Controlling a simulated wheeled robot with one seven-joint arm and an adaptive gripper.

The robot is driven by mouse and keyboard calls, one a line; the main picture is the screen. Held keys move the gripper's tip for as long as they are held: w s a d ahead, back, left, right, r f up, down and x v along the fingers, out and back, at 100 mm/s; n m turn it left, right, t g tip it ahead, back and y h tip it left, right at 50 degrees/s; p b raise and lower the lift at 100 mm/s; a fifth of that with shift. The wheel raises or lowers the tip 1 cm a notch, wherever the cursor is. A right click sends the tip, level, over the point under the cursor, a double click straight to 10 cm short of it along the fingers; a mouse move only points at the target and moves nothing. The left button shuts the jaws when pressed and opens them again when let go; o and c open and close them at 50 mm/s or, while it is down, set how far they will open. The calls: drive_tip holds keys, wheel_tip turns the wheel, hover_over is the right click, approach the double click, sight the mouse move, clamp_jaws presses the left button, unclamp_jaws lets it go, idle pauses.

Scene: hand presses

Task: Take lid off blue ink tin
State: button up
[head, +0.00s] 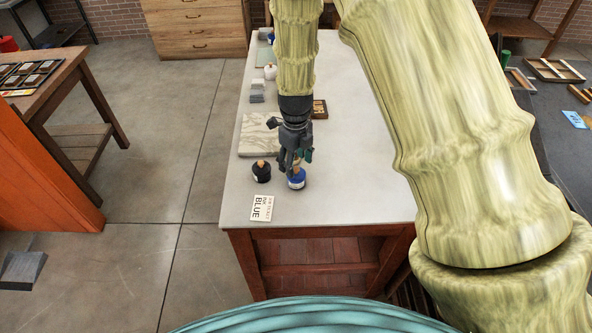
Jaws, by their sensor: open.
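The blue ink tin (297,183) stands near the front of the light-topped table. A tan knob shows on its top, and the lid appears to be on it. My gripper (292,169) is open, pointing down at the top of the blue tin. Its fingers overlap the knob in this view, so I cannot tell whether they touch it. A black tin (261,174) with a similar tan knob stands just left of the blue one. A white card (262,208) with the word BLUE lies in front of the tins.
A marbled slab (257,137) lies behind the black tin. A small brown type block (319,109) is behind my gripper. The table top (350,195) is clear to the right of the tins. A wooden bench (62,100) stands at the left.

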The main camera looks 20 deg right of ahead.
sight(296, 169)
drive_tip(key=shift+d+f+p, duration=0.1)
drive_tip(key=shift+f+p, duration=0.25)
drive_tip(key=shift+f, duration=1.2)
drive_tip(key=shift+c, duration=0.3)
drive_tip(key=shift+s, duration=0.1)
drive_tip(key=c, duration=1)
